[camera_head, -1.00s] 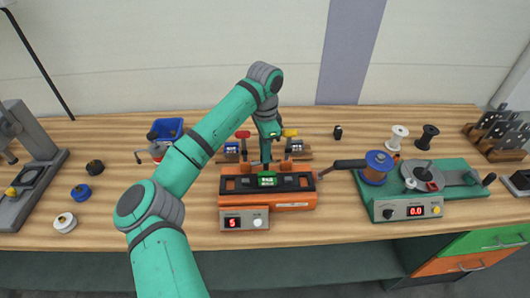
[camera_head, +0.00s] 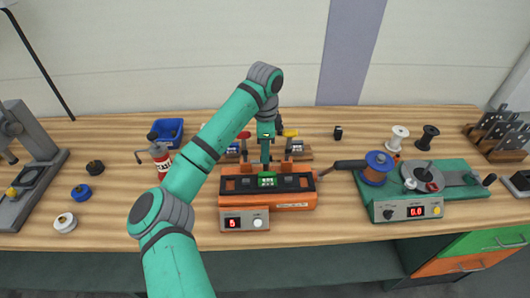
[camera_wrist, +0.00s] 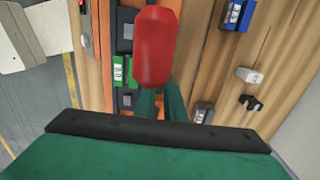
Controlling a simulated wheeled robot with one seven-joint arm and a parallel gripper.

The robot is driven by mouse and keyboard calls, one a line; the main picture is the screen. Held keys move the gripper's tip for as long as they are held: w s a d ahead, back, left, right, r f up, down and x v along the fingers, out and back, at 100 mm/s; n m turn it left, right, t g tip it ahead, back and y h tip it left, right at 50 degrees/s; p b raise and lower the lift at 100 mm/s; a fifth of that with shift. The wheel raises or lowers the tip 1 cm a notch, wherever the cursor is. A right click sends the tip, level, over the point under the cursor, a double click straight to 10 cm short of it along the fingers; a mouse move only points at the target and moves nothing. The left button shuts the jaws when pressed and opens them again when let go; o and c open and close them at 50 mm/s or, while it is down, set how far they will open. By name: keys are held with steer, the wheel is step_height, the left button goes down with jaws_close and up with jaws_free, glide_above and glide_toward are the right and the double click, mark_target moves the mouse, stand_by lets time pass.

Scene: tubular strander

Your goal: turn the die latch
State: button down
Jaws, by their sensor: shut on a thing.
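The orange die unit (camera_head: 293,198) stands mid-bench with a lit red display and a green panel (camera_head: 267,180) on top. My gripper (camera_head: 266,152) points down at its back edge, between two dark posts. In the wrist view, my two green fingers (camera_wrist: 161,100) are close together. A large red handle (camera_wrist: 155,48) covers their tips, so the die latch and the grip on it are hidden. The red handle also shows in the head view (camera_head: 243,135), just left of my gripper. A yellow handle (camera_head: 290,132) is just right of it.
The green winding machine (camera_head: 392,192) with a blue-flanged spool (camera_head: 376,167) stands to the right.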

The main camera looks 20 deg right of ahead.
steer(key=c, duration=1.8)
jaws_free()
steer(key=shift+c, duration=0.2)
step_height(320, 180, up, 11)
steer(key=shift+a+f, duration=0.1)
steer(key=shift+f, duration=0.05)
